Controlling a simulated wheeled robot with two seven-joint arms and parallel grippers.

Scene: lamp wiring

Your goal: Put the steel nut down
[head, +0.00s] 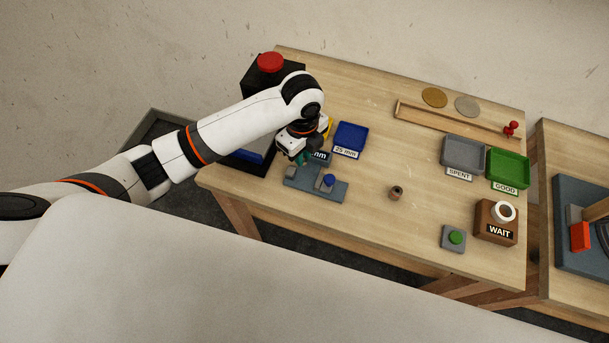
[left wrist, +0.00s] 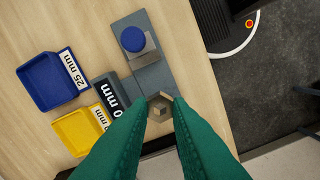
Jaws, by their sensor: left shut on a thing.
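My left gripper (left wrist: 161,112) has green fingers closed on the steel nut (left wrist: 158,108), a small six-sided piece with a dark centre. In the left wrist view the nut shows between the fingertips, at the end of a grey plate (left wrist: 154,76). I cannot tell whether it touches the plate. In the head view the left gripper (head: 304,160) is over the left part of this plate (head: 338,192), and the nut cannot be made out clearly. A blue round knob (left wrist: 133,39) stands on the plate's other end. My right gripper is not in view.
A small brown cylinder (head: 396,193) stands on open table. Grey SPENT (head: 463,153) and green GOOD (head: 508,167) trays lie right. The table edge is close to the plate.

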